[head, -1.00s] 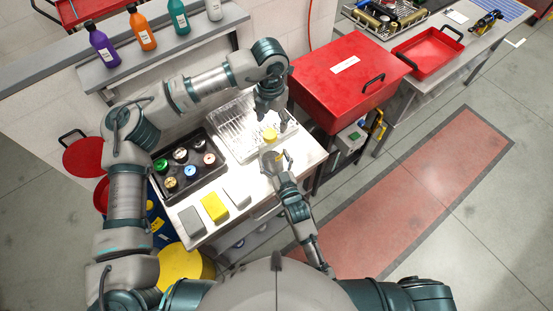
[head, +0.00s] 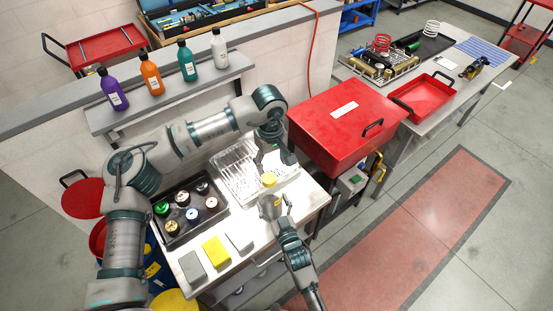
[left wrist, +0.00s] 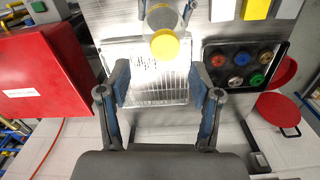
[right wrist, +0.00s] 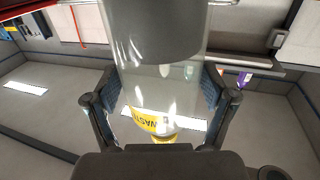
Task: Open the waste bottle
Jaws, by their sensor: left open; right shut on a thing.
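The waste bottle (head: 270,207) is clear, with a yellow cap (head: 269,180) on its top. My right gripper (head: 273,206) is shut around its body, over the table's right front. The right wrist view shows the clear bottle (right wrist: 160,75) between the fingers, with a yellow label (right wrist: 150,120). My left gripper (head: 275,160) is open and empty, just above and behind the cap in the head view. In the left wrist view the cap (left wrist: 165,45) lies beyond the tips of the spread left fingers (left wrist: 160,80), apart from them.
A clear ribbed tray (head: 235,175) lies on the table behind the bottle. A black tray (head: 180,233) with several coloured caps is at left. Grey and yellow blocks (head: 216,251) lie in front. A red case (head: 345,110) stands at right; bottles (head: 150,78) line the shelf.

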